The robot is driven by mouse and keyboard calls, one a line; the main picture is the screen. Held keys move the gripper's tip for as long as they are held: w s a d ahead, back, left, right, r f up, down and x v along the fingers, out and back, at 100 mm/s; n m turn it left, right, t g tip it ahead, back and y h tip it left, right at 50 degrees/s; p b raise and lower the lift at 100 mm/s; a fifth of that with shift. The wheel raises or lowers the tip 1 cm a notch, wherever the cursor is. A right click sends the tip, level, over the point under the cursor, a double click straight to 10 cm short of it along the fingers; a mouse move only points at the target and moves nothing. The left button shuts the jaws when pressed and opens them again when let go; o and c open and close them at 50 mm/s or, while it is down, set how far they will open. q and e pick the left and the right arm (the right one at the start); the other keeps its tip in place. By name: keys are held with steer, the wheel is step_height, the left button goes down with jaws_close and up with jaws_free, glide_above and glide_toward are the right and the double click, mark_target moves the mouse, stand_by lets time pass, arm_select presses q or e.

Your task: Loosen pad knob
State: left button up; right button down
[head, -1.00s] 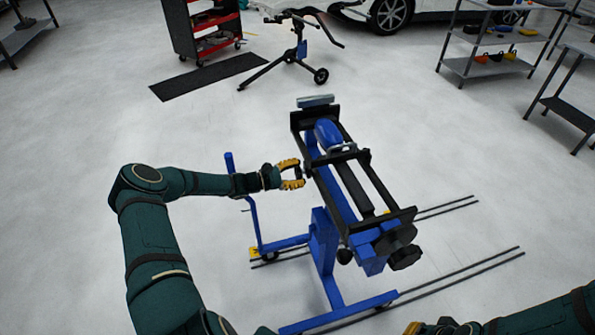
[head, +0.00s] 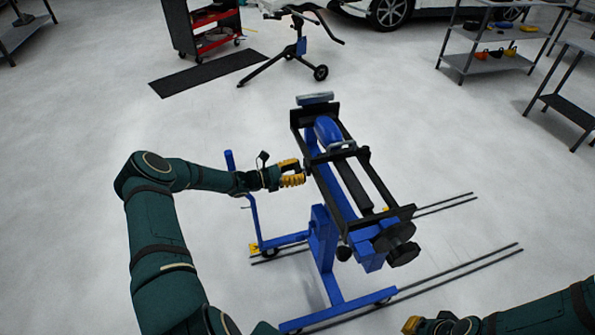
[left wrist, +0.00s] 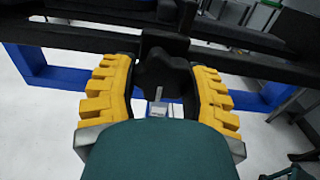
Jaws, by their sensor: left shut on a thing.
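The black pad knob (left wrist: 165,75) sits between the yellow fingers of my left gripper (left wrist: 163,92) in the left wrist view. The fingers are shut on it, one on each side. In the head view my left gripper (head: 297,174) reaches the left side of the blue and black stand (head: 345,190), and its fingers hide most of the knob. A blue rounded pad (head: 328,130) lies in the upper end of the black frame. My right gripper (head: 412,325) shows only in part at the bottom edge, so its jaw state is unclear.
The stand has blue legs (head: 345,303) on the floor and a blue upright handle (head: 232,190) near my left forearm. Other black knobs (head: 403,252) are at its near end. A red tool cart (head: 212,35) and shelves (head: 490,60) stand farther back.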

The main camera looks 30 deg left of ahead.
arm_select(q)
steer(key=o, duration=1.2)
steer(key=shift+s, duration=0.1)
steer(key=v, duration=1.2)
